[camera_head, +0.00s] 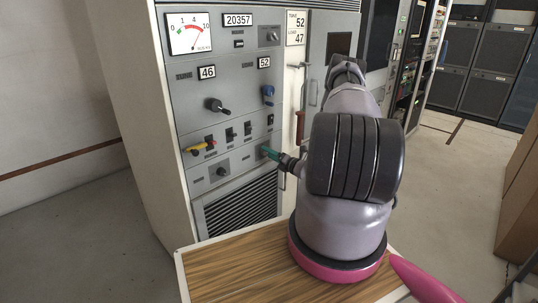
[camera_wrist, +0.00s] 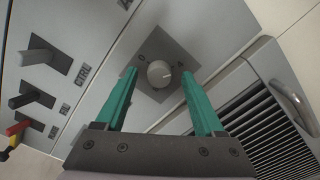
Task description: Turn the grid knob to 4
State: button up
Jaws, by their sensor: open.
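In the wrist view a small round light-grey knob (camera_wrist: 159,73) sits on a dark square plate with small marks by it. A short light line shows on its face. No name for it is legible, so I cannot confirm that it is the grid knob. My gripper (camera_wrist: 156,80) is open, its green fingers on either side of the knob with gaps to both. I cannot tell how far the tips are from the panel. In the head view my gripper (camera_head: 266,151) is at the panel's lower right and hides this knob.
Another small knob (camera_head: 222,171) sits lower left. A yellow-handled switch (camera_head: 201,147) and black toggles (camera_head: 231,134) are nearby. A black crank (camera_head: 216,105) and a blue knob (camera_head: 268,93) are above. A vent grille (camera_head: 240,207) is below. A wooden tabletop (camera_head: 225,272) is in front.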

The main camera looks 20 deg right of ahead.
jog(key=v, duration=1)
